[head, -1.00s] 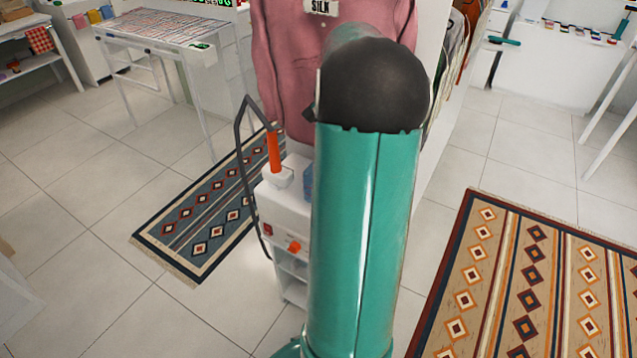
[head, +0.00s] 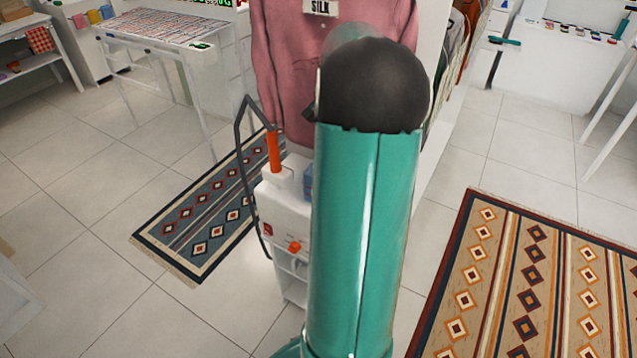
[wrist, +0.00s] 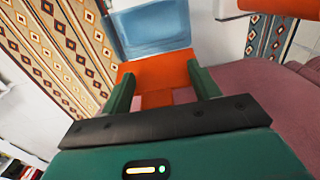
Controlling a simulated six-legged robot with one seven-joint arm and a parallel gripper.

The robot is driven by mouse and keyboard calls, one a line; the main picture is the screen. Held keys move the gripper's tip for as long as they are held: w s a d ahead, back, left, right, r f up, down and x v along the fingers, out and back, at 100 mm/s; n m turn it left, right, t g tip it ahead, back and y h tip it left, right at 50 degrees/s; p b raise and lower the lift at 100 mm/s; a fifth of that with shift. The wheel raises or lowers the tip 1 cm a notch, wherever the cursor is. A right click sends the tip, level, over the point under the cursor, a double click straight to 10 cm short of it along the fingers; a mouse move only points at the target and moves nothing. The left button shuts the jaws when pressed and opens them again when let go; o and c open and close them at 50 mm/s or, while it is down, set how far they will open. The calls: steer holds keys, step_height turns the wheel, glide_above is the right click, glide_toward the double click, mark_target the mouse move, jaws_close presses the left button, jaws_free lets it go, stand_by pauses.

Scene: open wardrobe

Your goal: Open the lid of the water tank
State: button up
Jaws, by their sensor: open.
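The white steamer unit (head: 285,213) stands on the floor in the head view, with an orange handle (head: 274,152) upright at its top. The blue see-through water tank (head: 308,182) shows as a sliver beside my arm, which hides most of it. In the wrist view, the blue tank (wrist: 152,32) is ahead of my gripper, with an orange part (wrist: 158,73), seemingly its lid, at its near edge. My gripper (wrist: 160,76) is open, its two green fingers on either side of the orange part. I cannot tell whether they touch it. My gripper is hidden in the head view.
A pink garment (head: 283,75) hangs right behind the steamer; it also fills the right of the wrist view. A dark hose (head: 241,165) loops at the steamer's left. Patterned rugs (head: 195,225) lie on the tiled floor. Open floor is at the left.

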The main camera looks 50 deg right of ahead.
steer(key=shift+s+d, duration=0.25)
step_height(320, 180, up, 2)
steer(key=shift+w+r, duration=0.1)
step_height(320, 180, up, 7)
steer(key=shift+a, duration=0.2)
stand_by(0.7)
steer(key=shift+w, duration=0.1)
stand_by(0.8)
